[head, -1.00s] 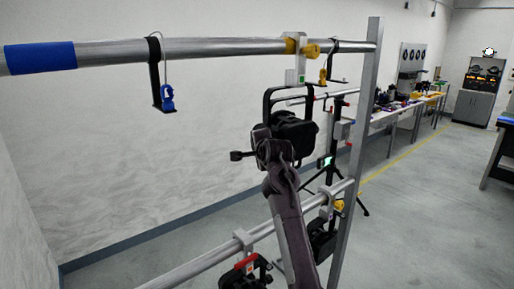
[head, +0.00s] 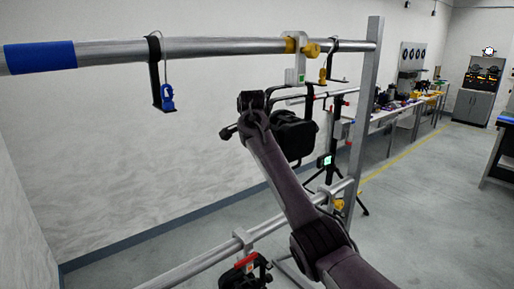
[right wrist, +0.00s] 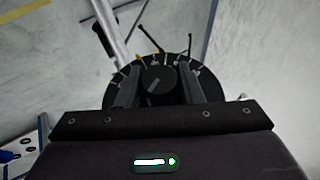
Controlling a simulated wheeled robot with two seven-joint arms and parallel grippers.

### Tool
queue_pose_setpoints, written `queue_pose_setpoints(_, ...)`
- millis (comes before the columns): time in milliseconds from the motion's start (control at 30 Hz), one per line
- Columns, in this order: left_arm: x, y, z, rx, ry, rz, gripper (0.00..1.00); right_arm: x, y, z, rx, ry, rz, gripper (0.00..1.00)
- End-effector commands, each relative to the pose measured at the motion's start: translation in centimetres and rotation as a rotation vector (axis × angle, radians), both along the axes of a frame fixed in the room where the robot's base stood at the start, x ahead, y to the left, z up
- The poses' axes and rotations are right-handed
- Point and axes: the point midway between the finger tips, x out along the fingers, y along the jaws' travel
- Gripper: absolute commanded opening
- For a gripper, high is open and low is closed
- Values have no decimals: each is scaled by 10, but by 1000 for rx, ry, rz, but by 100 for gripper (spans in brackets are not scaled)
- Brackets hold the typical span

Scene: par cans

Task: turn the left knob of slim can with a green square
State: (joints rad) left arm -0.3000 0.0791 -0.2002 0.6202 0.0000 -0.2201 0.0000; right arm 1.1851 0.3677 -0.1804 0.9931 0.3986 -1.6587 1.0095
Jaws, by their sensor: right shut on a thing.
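A black can (head: 294,135) hangs below the upper rail from a grey clamp with a yellow knob; a small green square (head: 301,77) shows on the clamp. My right arm crosses in front, and its wrist (head: 252,108) is at the left side of the can, hiding part of it. In the right wrist view, my right gripper (right wrist: 158,76) is shut on a dark round knob (right wrist: 158,84) with a light pointer line. A marked dial (right wrist: 203,82) lies behind the knob. Which side's knob this is cannot be told from that view. My left gripper is out of view.
The upper rail (head: 220,47) carries a blue clip (head: 167,95) on a black bracket at left. A grey upright post (head: 360,130) stands at right. A lower rail (head: 190,268) holds a red-handled fixture (head: 246,264). Open floor (head: 430,200) lies to the right.

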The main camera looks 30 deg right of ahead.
Motion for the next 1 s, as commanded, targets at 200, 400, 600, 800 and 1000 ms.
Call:
queue_pose_setpoints(200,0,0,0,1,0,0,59,0,0,-1,-3,49,-1,11)
queue_pose_setpoints(400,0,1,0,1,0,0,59,0,0,-1,-3,58,0,11)
queue_pose_setpoints(600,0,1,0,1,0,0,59,0,0,-1,-3,57,0,11)
queue_pose_setpoints(800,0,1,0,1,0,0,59,0,0,-1,-3,56,1,53)
queue_pose_setpoints(1000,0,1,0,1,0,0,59,0,0,-1,-3,55,1,56)
